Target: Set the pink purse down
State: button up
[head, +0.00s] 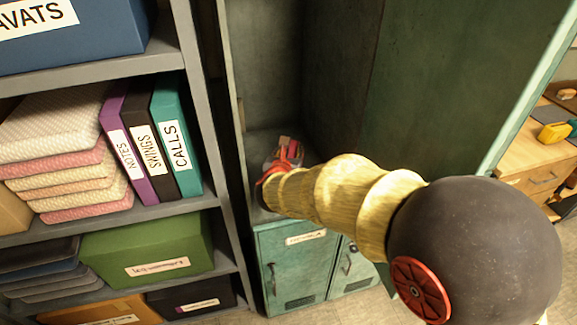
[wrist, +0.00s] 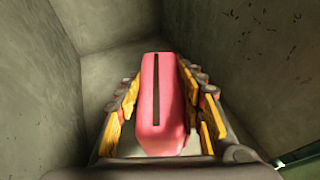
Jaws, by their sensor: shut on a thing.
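The pink purse (wrist: 172,110), a rounded block with a dark slit along its top, fills the middle of the wrist view. My gripper (wrist: 160,84) is shut on it, with yellow finger pads on both sides. In the head view my gripper (head: 284,155) is small and far off, at the end of my arm, inside the open green locker (head: 268,60). The purse cannot be made out clearly there. Grey-green locker walls surround the purse in the wrist view. I cannot tell whether its underside touches the locker's floor.
Grey shelves (head: 190,90) with binders, folded cloths and boxes stand left of the locker. Small closed teal lockers (head: 300,268) are below the compartment. The open locker's door edge (head: 527,90) is at right, before a wooden desk (head: 540,150).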

jog(key=shift+f+b, duration=0.7)
jog(key=shift+f, duration=1.25)
jog(key=shift+f, duration=0.1)
jog(key=o, duration=1.2)
jog(key=shift+f, duration=0.1)
jog(key=shift+c, duration=0.2)
jog(key=shift+o, duration=0.5)
jog(key=shift+s+r, duration=0.25)
jog(key=shift+r, duration=0.1)
jog(key=p+v, duration=0.4)
jog(key=v, duration=0.7)
jog(key=shift+s, duration=0.3)
